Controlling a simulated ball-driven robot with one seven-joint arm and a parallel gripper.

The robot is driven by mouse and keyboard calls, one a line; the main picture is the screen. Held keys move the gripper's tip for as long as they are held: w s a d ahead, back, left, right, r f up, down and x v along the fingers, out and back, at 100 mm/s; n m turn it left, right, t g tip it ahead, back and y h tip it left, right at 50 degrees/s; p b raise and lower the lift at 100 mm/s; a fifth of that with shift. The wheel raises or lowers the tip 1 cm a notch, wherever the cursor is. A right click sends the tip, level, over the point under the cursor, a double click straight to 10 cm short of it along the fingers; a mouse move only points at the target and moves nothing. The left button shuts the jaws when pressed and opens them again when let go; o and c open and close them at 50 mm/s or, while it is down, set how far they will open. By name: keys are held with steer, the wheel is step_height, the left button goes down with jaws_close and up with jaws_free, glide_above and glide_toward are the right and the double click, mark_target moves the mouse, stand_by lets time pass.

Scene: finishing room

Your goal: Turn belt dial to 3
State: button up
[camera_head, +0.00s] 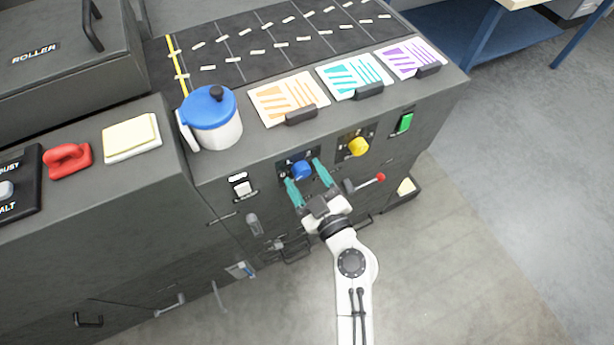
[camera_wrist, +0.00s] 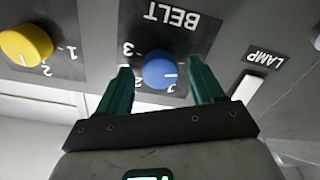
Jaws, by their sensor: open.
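The belt dial (camera_head: 301,170) is a blue round knob on a black plate on the machine's front. In the wrist view the blue dial (camera_wrist: 159,70) sits under the upside-down word BELT. A white mark on its face points to the picture's right, away from the 3 (camera_wrist: 128,48) at the left. Another numeral at its lower right is partly hidden. My gripper (camera_head: 304,172) is open, its teal fingers on either side of the dial. In the wrist view the fingers (camera_wrist: 158,82) show gaps to the dial; I cannot tell whether the tips reach its depth.
A yellow dial (camera_head: 358,146) is beside the belt dial, with a red-tipped lever (camera_head: 380,177) below it. A lamp switch (camera_head: 243,188) and green switch (camera_head: 405,123) flank the dials. A blue-lidded jar (camera_head: 211,118) and coloured cards stand above. Open floor (camera_head: 480,260) lies right.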

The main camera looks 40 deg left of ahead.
steer(key=shift+c, duration=0.4)
steer(key=c, duration=1)
